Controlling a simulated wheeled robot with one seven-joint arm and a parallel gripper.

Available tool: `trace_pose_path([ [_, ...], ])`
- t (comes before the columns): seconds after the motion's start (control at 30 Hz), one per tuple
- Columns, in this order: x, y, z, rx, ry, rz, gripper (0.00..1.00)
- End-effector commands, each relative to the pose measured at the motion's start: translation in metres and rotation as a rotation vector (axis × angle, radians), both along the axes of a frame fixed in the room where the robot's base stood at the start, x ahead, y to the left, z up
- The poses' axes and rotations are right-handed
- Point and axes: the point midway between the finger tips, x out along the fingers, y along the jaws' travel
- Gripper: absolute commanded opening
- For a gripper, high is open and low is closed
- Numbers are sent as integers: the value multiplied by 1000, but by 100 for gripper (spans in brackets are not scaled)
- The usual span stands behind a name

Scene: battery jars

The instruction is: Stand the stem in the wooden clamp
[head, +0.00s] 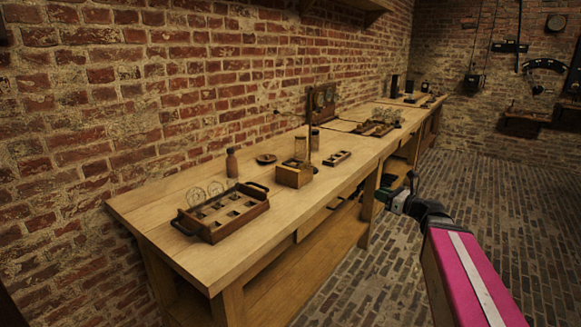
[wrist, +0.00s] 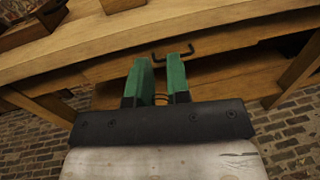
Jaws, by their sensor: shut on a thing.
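My gripper (wrist: 158,72) has two green fingers, seen from behind in the wrist view.
The long wooden bench (head: 160,205) runs along the brick wall. The brick floor in front is clear.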

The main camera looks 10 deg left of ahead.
Motion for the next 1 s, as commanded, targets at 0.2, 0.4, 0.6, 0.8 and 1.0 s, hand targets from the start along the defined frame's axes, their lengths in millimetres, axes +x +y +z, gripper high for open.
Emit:
trace_pose_path([
  [0.2, 20, 81, 45, 1, -3, 46, 4],
  [0.4, 25, 156, 91, 0, -4, 79, 4],
  [0.6, 20, 232, 141, 0, -5, 108, 4],
  [0.8, 4, 302, 191, 1, -3, 134, 4],
  [1.0, -13, 346, 225, 1, -1, 150, 4],
])
